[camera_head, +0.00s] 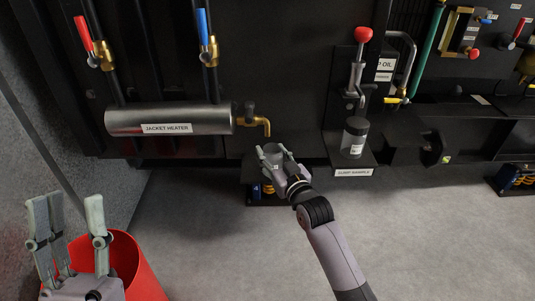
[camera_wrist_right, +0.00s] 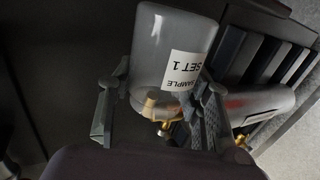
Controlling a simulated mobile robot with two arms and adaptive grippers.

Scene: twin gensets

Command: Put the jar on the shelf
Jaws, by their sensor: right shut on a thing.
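A clear grey jar labelled "SAMPLE SET 1" (camera_wrist_right: 160,50) fills the middle of the right wrist view, between the fingers of my right gripper (camera_wrist_right: 160,118). In the head view my right gripper (camera_head: 276,164) is shut on this jar (camera_head: 272,152), just below a brass spout. The shelf labelled as sump sample (camera_head: 368,162) is to its right, apart from it. Another jar with a dark top and a white label (camera_head: 354,138) stands upright on that shelf. My left gripper (camera_head: 68,228) is open and empty at lower left.
The brass spout (camera_head: 264,124) comes from the jacket heater cylinder (camera_head: 170,120). A red-handled device (camera_head: 357,72) hangs above the shelf. A red bin (camera_head: 140,268) stands by my left gripper. The grey floor (camera_head: 220,240) is open in front.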

